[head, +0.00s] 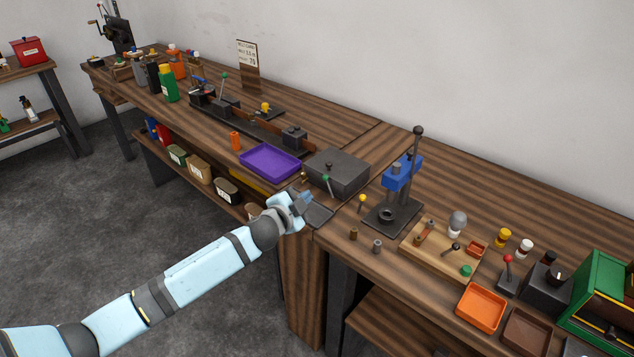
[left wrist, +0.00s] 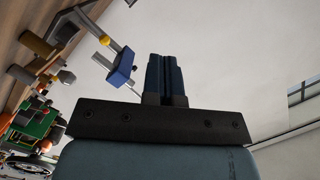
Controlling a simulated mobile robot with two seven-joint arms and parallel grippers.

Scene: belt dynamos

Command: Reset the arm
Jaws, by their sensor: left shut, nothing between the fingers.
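My left arm reaches in from the lower left in the head view, and its gripper (head: 303,197) is at the front edge of the wooden bench, beside a dark grey box (head: 337,171). In the left wrist view the two fingers (left wrist: 164,75) are pressed together with nothing between them. The blue-headed press (head: 402,175) stands to the right of the gripper in the head view. It also shows in the left wrist view (left wrist: 121,67), left of the fingers. My right gripper is in neither view.
The wooden bench (head: 347,137) runs along the wall. A purple tray (head: 269,161) lies left of the grey box. An orange tray (head: 481,307), a brown tray (head: 527,331) and a green box (head: 597,290) are at the right. The floor (head: 120,210) at left is clear.

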